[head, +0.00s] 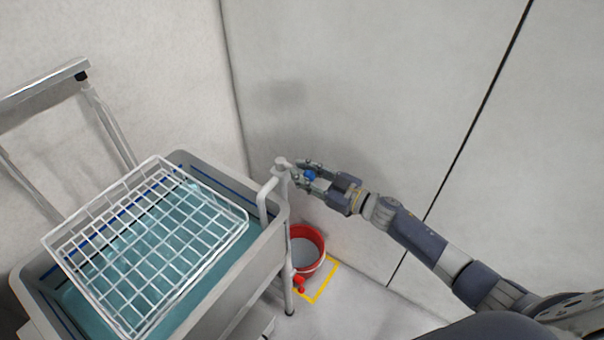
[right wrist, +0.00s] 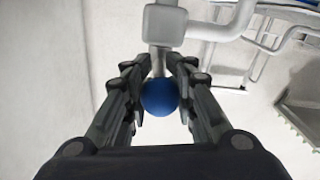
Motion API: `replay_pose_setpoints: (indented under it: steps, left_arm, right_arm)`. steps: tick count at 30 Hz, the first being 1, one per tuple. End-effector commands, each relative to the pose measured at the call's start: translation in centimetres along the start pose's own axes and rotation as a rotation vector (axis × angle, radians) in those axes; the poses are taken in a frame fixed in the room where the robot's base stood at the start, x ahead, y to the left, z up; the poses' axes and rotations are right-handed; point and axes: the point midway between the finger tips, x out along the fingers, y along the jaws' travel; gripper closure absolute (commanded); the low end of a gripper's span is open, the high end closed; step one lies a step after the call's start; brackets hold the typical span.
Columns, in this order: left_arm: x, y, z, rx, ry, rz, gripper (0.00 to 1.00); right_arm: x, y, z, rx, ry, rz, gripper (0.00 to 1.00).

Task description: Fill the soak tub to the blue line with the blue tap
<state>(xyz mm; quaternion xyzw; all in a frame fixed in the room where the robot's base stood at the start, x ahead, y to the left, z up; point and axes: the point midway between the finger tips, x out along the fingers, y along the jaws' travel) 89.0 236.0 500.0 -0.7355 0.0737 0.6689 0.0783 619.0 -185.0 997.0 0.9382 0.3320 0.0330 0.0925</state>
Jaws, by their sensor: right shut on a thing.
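The soak tub (head: 262,262) is a grey basin on the left in the head view, holding blue-green water. A blue line (head: 226,186) runs along its inner wall, above the water where I can see it. A grey standpipe (head: 282,180) rises at its right corner, with a spout bent toward the tub. The blue tap (head: 310,175) is a round blue knob on the pipe's side; it also shows in the right wrist view (right wrist: 159,97). My right gripper (head: 304,175) is shut on the knob, a finger on each side. My left gripper is not in view.
A white wire basket (head: 246,222) lies over the tub and covers much of the water. A red bucket (head: 321,246) stands on the floor in a yellow marked square (head: 322,287). A red knob (head: 299,281) sits low near the tub's leg. Walls stand close behind.

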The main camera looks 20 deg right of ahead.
Motion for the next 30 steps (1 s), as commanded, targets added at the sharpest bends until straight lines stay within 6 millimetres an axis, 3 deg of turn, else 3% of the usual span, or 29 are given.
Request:
replay_pose_setpoints:
  steps: [1,2,5,17,20,30]
  left_arm:
    - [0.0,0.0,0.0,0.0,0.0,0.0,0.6]
    - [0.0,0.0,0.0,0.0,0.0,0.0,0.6]
    - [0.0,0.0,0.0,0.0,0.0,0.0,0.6]
    - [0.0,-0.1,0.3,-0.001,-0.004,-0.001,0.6]
    - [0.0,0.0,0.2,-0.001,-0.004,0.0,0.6]
    - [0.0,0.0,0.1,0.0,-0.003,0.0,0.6]
  right_arm:
    - [0.0,0.0,0.1,0.0,-0.002,0.001,1.0]
    - [0.0,0.0,0.1,0.0,-0.002,0.002,0.76]
    - [0.0,0.1,0.1,0.0,-0.002,0.002,0.53]
    - [-0.4,0.1,0.1,0.0,-0.002,0.003,0.53]
    - [-1.5,0.0,0.2,0.002,-0.004,0.003,0.53]
    - [-8.6,0.0,0.2,0.001,-0.005,0.002,0.53]
